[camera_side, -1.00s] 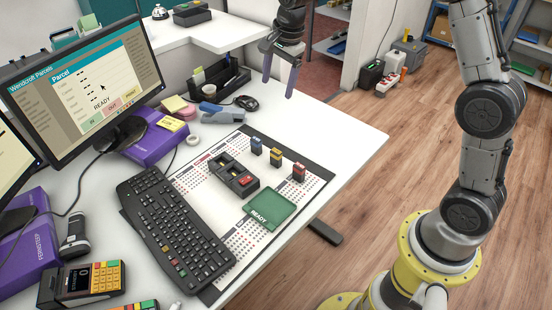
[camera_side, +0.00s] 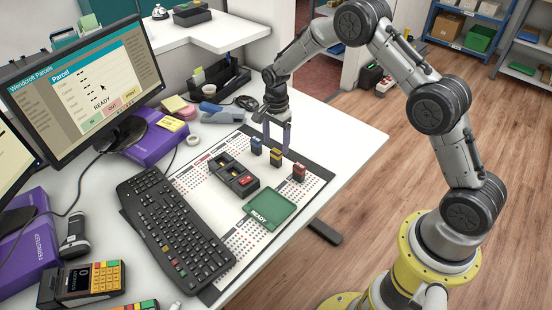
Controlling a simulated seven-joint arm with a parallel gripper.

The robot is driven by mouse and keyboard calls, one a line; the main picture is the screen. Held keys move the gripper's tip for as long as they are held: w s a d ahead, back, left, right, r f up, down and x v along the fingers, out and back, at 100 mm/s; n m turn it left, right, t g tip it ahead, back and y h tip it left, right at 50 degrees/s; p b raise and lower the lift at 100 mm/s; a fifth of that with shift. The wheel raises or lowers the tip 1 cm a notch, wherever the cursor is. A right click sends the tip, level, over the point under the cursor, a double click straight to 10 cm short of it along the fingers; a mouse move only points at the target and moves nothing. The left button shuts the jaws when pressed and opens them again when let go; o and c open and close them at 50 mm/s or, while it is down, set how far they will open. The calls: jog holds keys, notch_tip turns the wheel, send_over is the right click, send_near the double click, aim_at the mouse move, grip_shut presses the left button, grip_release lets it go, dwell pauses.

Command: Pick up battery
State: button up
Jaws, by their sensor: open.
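Three small upright batteries stand in a row on the printed mat: a blue one (camera_side: 256,147), a yellow one (camera_side: 276,158) and a red one (camera_side: 299,173). A dark holder (camera_side: 222,183) lies left of them, with another red piece (camera_side: 246,181) in its near slot. A green READY tray (camera_side: 270,209) lies on the mat in front. My gripper (camera_side: 276,146) is open, pointing down with its fingers apart. In the picture it is just above and behind the yellow battery, near the blue one. I see no grip on any battery; whether a fingertip touches one I cannot tell.
A black keyboard (camera_side: 175,230) lies left of the mat. A monitor (camera_side: 85,85) stands at the back left. The white counter is bare right of the mat.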

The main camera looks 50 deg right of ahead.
aim_at(276, 152)
jog(key=shift+s+a+f, duration=0.1)
jog(key=shift+a+f, duration=0.05)
jog(key=shift+f, duration=2.6)
grip_shut()
